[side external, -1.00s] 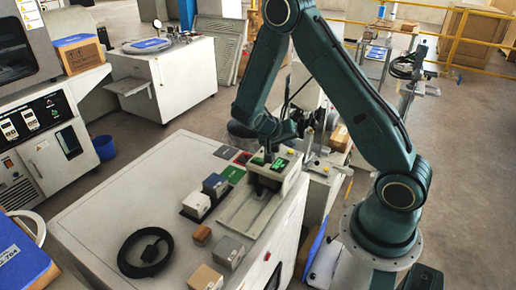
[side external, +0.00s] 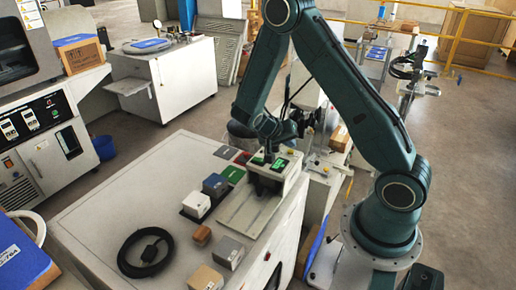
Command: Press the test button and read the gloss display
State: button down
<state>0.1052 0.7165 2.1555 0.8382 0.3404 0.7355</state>
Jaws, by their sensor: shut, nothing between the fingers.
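The gloss tester (side external: 289,180) stands on the right end of the white cabinet, with a lit green display (side external: 281,164) on its top. The digits are too small to read. My gripper (side external: 268,158) points down over the tester's top, just left of the display. Its fingers are shut with nothing visible between them. The test button cannot be made out, and I cannot tell whether the fingertips touch the top. A flat grey plate (side external: 243,213) extends from the tester's front.
On the cabinet top (side external: 115,215) are a white block (side external: 196,204), a blue-grey block (side external: 215,185), a brown block (side external: 201,235), a grey block (side external: 229,253), a beige block (side external: 206,279) and a coiled black cable (side external: 146,252). Coloured flat tiles (side external: 232,174) lie left of the tester.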

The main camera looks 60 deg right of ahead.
aim_at(288, 156)
jog(key=shift+f, duration=0.85)
dwell(1.1)
jog(key=shift+r, duration=0.9)
dwell(0.3)
jog(key=shift+r, duration=2.5)
jog(key=shift+r, duration=0.1)
